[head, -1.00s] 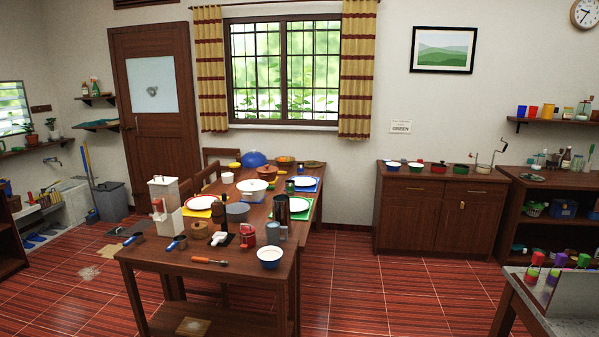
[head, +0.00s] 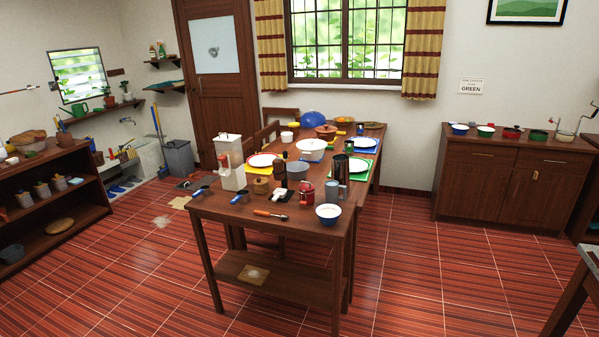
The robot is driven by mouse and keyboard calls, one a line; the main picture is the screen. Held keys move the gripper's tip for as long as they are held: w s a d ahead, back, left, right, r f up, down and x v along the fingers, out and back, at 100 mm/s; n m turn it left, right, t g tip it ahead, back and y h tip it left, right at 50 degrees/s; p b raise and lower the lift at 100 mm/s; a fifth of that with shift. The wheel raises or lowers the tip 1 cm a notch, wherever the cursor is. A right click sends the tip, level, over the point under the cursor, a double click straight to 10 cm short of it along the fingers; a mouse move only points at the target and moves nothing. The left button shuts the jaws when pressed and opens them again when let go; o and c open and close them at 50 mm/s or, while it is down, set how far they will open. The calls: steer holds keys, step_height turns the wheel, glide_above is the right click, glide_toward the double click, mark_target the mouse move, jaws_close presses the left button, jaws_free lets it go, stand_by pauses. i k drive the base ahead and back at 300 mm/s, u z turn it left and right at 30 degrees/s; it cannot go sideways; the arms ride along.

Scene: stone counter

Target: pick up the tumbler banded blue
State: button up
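A small greyish-blue tumbler (head: 332,191) stands upright near the front right of the long wooden table (head: 300,235). It looks like the one banded blue, but it is too small to be sure of the band. A red lantern-like item (head: 307,193) is close on its left, and a white bowl with a blue rim (head: 328,214) is in front of it. A tall dark cylinder (head: 340,169) stands just behind it. My gripper is not in view, and the table is some way off.
A stone counter (head: 592,256) juts in at the right edge. A dark cabinet (head: 500,185) with bowls stands at the back right, and shelves (head: 50,215) stand at the left. Red tiled floor is open in front and to the right of the table.

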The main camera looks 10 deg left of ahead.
mark_target(361, 129)
steer(key=z, duration=0.15)
steer(key=i, duration=1.2)
steer(key=z, duration=0.35)
steer(key=i, duration=1.3)
steer(key=z, duration=0.25)
steer(key=i, duration=2.6)
steer(key=u, duration=0.4)
steer(key=i, duration=1.3)
steer(key=u, duration=0.45)
steer(key=i, duration=1.3)
steer(key=u, duration=0.25)
